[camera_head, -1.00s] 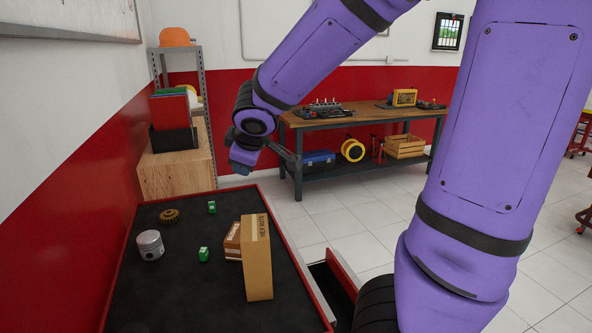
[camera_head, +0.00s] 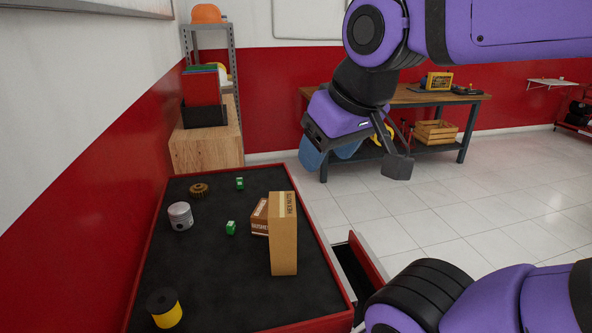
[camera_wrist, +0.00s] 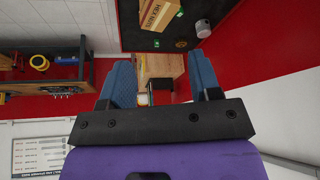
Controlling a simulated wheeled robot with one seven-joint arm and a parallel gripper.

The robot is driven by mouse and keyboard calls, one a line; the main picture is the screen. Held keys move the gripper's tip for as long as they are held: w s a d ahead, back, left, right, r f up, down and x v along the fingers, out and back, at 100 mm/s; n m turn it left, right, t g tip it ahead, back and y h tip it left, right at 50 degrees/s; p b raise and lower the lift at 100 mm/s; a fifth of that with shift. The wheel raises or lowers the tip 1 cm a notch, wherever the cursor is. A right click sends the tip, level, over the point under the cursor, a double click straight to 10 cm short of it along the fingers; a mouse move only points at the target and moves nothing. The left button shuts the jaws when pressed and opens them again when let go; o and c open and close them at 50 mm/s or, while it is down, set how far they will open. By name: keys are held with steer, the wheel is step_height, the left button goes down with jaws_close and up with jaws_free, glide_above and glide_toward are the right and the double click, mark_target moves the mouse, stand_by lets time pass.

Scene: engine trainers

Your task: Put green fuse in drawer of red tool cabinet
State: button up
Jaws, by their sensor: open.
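Two small green fuses lie on the black top of the red tool cabinet (camera_head: 136,300): a nearer green fuse (camera_head: 231,228) beside the boxes and a farther green fuse (camera_head: 239,183) near the back edge. A small green spot, likely the farther fuse (camera_wrist: 156,43), shows in the wrist view. The cabinet's drawer (camera_head: 368,262) stands pulled out on the right side, its dark inside partly visible. My gripper (camera_head: 332,156) is open and empty, up in the air beyond the cabinet's far right corner, clear of both fuses. Its blue fingers (camera_wrist: 162,82) stand apart in the wrist view.
A tall hex nuts box (camera_head: 284,235) and a smaller brown box (camera_head: 260,217) stand right of the nearer fuse. A piston (camera_head: 180,216), a gear (camera_head: 198,190) and a yellow spool (camera_head: 165,308) are on the left. A workbench (camera_head: 440,97) stands behind.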

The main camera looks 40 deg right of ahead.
steer(key=w+a+f+m+g+y, duration=0.1)
steer(key=w+a+f+m+y, duration=0.1)
steer(key=w+m, duration=0.5)
steer(key=m+g+y, duration=0.1)
steer(key=m, duration=1.9)
glide_above(231, 223)
steer(key=s+d, duration=0.1)
steer(key=s, duration=0.1)
steer(key=f, duration=2.4)
steer(key=shift+w+f, duration=0.15)
steer(key=shift+w, duration=0.1)
steer(key=shift+d+x, duration=0.2)
steer(key=shift+x, duration=2.6)
steer(key=shift+s, duration=0.2)
steer(key=c, duration=1.1)
steer(key=shift+o, duration=0.2)
